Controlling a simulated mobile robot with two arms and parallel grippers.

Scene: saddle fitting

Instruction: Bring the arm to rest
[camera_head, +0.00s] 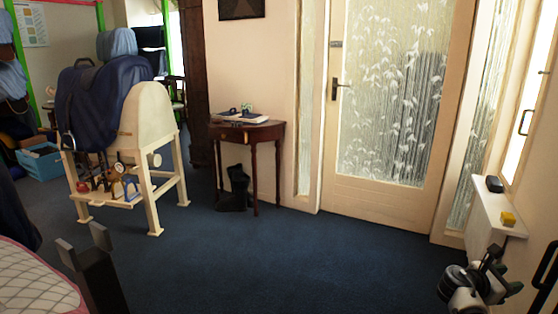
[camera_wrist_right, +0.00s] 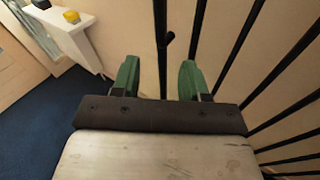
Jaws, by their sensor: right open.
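My right gripper (camera_head: 505,269) is low at the right edge of the head view, below the white wall shelf. In the right wrist view its two green fingers (camera_wrist_right: 158,80) stand wide apart with nothing held. A thin black upright bar (camera_wrist_right: 161,45) shows in the gap between them; I cannot tell how far beyond the fingertips it is.
Black bars (camera_wrist_right: 225,50) run close to my right gripper. The white shelf (camera_head: 487,212) bears a yellow block (camera_head: 508,218) and a dark object (camera_head: 494,184). Blue floor is clear mid-room.

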